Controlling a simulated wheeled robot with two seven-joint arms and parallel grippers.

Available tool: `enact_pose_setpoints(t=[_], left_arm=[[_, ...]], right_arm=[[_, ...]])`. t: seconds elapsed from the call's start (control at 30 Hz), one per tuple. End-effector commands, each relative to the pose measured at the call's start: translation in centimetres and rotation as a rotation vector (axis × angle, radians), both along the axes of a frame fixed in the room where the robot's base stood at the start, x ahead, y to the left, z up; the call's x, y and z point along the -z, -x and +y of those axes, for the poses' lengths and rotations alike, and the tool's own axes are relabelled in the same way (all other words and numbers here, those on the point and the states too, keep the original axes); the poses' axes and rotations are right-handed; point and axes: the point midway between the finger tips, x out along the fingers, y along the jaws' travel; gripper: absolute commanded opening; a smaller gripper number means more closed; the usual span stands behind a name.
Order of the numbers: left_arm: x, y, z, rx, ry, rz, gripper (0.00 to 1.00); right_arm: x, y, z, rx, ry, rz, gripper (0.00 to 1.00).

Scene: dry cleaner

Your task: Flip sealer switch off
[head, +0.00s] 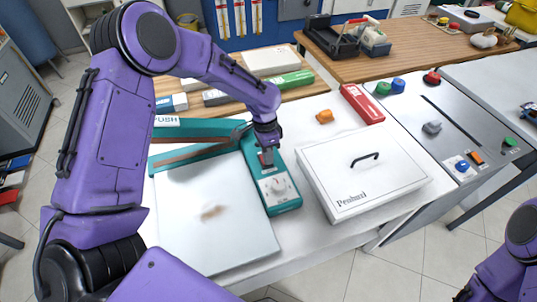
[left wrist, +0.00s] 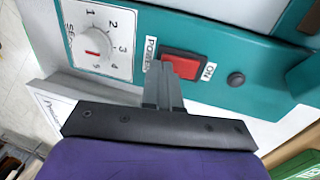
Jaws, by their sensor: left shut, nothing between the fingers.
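The teal sealer (head: 286,205) stands on the white table, with its long arm (head: 190,153) reaching left. In the left wrist view its red rocker switch (left wrist: 187,65) sits between the labels POWER and ON. The numbered dial (left wrist: 97,40) is left of the switch. My left gripper (head: 267,157) is shut and empty, pointing down over the sealer's panel. In the left wrist view its fingertips (left wrist: 164,80) overlap the POWER end of the switch; I cannot tell whether they touch it. In the head view the gripper mostly hides the switch. My right gripper is out of view.
A white lidded box (head: 350,190) with a black handle stands close right of the sealer. A red box (head: 362,103) and a small orange object (head: 325,116) lie behind. A white sheet (head: 215,225) with a brown mark lies left. A grey control panel (head: 440,125) is at right.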

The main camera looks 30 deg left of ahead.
Motion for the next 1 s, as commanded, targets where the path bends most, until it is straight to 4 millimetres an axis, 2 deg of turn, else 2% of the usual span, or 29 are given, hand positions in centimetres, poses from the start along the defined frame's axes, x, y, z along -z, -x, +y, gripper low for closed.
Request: enact_pose_setpoints(t=[0.43, 0.77, 1.0], left_arm=[[0.4, 0.1, -0.2, -0.001, -0.041, -0.035, 0.0], [-0.2, -0.7, 0.7, -0.001, -0.041, -0.034, 0.0], [-0.1, -0.9, 0.9, -0.001, -0.041, -0.035, 0.0]], right_arm=[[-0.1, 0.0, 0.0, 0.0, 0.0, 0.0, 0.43], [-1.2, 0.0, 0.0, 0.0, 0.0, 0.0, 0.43], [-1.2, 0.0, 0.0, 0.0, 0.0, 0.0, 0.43]])
